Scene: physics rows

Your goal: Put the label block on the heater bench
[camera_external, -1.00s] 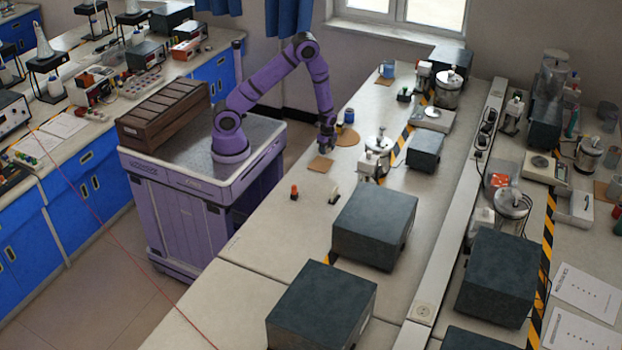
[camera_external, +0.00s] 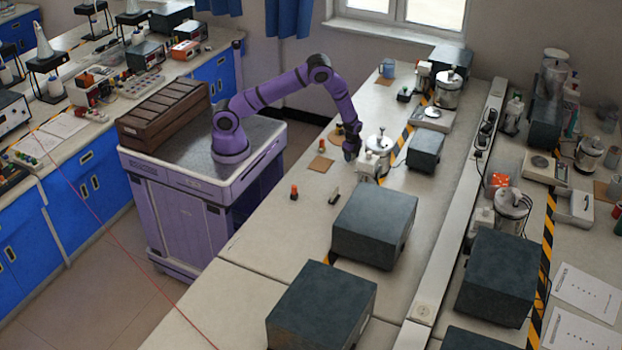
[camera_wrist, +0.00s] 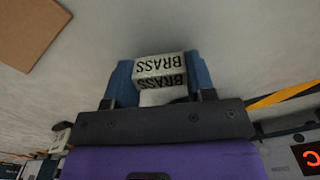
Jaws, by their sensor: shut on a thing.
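The label block (camera_wrist: 160,68) is a small pale block with BRASS printed in black on two faces. In the wrist view it sits between the two blue fingers of my gripper (camera_wrist: 160,82), which are shut on it. In the external view my gripper (camera_external: 351,157) is over the long pale bench (camera_external: 285,225), just left of a white apparatus (camera_external: 369,165) with a metal pot. The block cannot be made out there, and its height above the bench is unclear. I cannot tell which part is the heater bench.
A cork square (camera_external: 320,164) lies left of my gripper. A small orange-topped item (camera_external: 294,192) and a small dark item (camera_external: 334,197) stand nearer the camera. Dark boxes (camera_external: 374,225) occupy the bench front. A red display (camera_wrist: 310,158) shows in the wrist view.

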